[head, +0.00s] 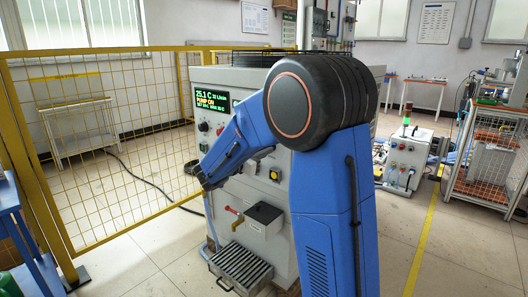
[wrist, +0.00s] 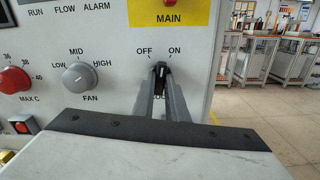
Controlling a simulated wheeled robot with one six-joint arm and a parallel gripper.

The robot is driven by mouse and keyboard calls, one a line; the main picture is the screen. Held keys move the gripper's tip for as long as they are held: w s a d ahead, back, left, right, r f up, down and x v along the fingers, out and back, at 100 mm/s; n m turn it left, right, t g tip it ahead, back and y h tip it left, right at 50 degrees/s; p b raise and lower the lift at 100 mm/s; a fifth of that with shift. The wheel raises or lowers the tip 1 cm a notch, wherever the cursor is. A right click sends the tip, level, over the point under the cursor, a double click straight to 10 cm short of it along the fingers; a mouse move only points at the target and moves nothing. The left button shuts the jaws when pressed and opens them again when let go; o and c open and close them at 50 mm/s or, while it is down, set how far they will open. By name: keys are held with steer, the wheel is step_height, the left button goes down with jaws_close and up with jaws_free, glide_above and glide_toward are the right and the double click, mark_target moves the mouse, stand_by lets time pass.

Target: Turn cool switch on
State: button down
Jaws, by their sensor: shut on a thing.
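The cool switch (wrist: 161,71) is a small black knob with a light mark, on the grey panel below the words OFF and ON. The label under it is mostly hidden by my fingers. Whether its mark leans to OFF or ON is hard to tell. My gripper (wrist: 161,82) is shut on the knob, with one grey finger on each side.
The fan knob (wrist: 79,77) and a red knob (wrist: 13,79) are left of the switch. A yellow MAIN label (wrist: 168,12) is above. The lit display (head: 212,101) reads PUMP ON.

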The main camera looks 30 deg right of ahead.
steer(key=c, duration=1.8)
jaws_free()
steer(key=shift+o, duration=0.2)
steer(key=shift+a, duration=0.15)
steer(key=v, duration=1.7)
steer(key=shift+a, duration=0.1)
